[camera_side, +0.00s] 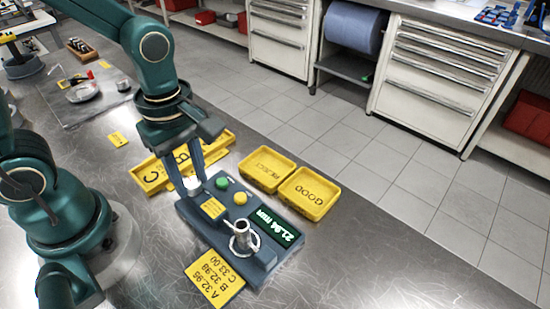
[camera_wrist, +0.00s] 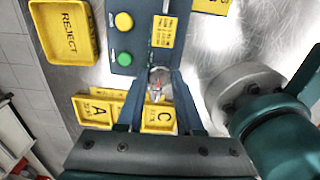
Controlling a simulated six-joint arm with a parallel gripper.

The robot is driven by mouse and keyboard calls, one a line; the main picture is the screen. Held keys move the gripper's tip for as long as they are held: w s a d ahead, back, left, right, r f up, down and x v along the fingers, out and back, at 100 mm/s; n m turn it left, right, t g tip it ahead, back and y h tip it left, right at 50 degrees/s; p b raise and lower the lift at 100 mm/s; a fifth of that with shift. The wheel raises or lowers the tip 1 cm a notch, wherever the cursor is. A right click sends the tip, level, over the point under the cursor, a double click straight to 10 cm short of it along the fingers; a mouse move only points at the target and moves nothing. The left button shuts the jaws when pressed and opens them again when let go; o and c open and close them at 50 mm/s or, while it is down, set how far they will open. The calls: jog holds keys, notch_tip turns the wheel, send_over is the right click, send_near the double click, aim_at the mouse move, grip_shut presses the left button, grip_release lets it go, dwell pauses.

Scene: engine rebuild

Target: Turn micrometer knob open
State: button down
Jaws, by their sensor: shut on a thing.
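The micrometer station is a dark blue-grey block (camera_side: 225,215) on the metal bench, with a green button (camera_side: 222,182), a yellow button (camera_side: 240,198) and a lit display (camera_side: 276,224) that seems to read 21.94 mm. My gripper (camera_side: 187,188) is down at the block's left end. In the wrist view my gripper (camera_wrist: 159,84) has its fingers closed around the small silvery knob (camera_wrist: 158,89) at the block's end.
Yellow trays marked REJECT (camera_side: 266,169) and GOOD (camera_side: 309,193) lie behind the station. A lettered yellow tray (camera_side: 152,177) lies just behind my gripper. A yellow card with sizes (camera_side: 214,278) lies in front. The bench (camera_side: 380,275) to the right is clear.

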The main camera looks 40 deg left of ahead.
aim_at(193, 182)
jog(key=m, duration=1.1)
jog(key=shift+m, duration=0.3)
jog(key=m, duration=0.5)
jog(key=shift+w+d, duration=0.1)
jog(key=m, duration=0.5)
jog(key=shift+m, duration=0.3)
jog(key=c, duration=0.5)
grip_release()
jog(key=shift+c, duration=0.2)
jog(key=shift+r, duration=0.15)
jog(key=shift+r, duration=2.45)
